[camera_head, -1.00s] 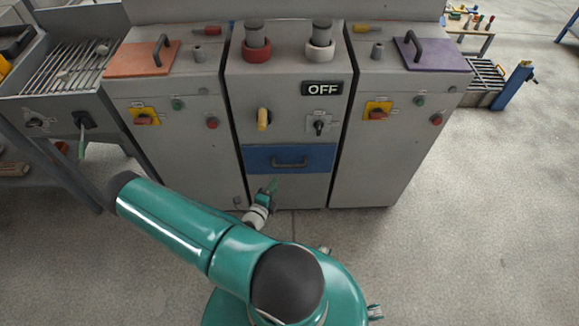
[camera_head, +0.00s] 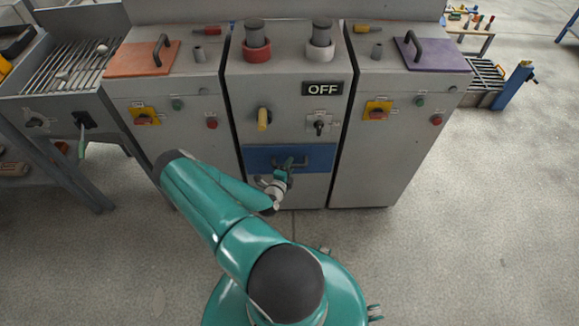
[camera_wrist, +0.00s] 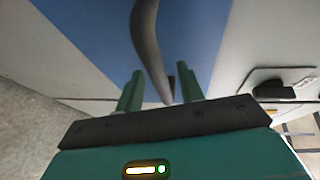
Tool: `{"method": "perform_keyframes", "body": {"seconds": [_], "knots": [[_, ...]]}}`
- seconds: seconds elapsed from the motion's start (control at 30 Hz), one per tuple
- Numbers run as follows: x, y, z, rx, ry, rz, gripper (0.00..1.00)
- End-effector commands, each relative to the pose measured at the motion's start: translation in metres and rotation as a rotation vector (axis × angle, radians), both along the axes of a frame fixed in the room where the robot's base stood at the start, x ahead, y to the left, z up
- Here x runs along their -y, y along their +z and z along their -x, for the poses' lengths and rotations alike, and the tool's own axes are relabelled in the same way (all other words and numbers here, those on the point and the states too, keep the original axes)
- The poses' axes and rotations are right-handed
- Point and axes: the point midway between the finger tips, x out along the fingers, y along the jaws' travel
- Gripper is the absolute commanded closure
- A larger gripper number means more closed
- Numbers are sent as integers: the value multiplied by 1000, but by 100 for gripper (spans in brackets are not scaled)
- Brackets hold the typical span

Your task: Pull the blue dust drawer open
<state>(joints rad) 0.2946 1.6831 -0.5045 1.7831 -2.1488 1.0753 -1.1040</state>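The blue dust drawer (camera_head: 320,155) sits flush in the middle grey cabinet, below the OFF sign; it looks shut. A dark bar handle runs across its front. My gripper (camera_head: 286,165) is in front of the drawer at the handle and covers part of it. In the wrist view, the blue drawer front (camera_wrist: 105,38) fills the upper middle, and the dark curved handle (camera_wrist: 149,50) reaches down between the two green fingers of my gripper (camera_wrist: 160,88). The fingers stand apart, with a gap visible on both sides of the handle.
Above the drawer are a yellow-handled switch (camera_head: 263,119), a small black knob (camera_head: 319,125) and the OFF sign (camera_head: 323,88). Grey cabinets stand on both sides. A grated bench (camera_head: 60,75) is at the left. The floor (camera_head: 470,230) at the right is clear.

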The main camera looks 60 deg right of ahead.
Motion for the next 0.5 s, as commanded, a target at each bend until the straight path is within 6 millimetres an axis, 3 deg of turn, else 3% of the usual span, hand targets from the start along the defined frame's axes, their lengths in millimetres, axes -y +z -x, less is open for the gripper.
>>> {"method": "perform_keyframes", "body": {"seconds": [0.33,0.5], "knots": [[6,-1,0,-1,0,0,62],[6,-1,0,-1,0,0,94]]}}
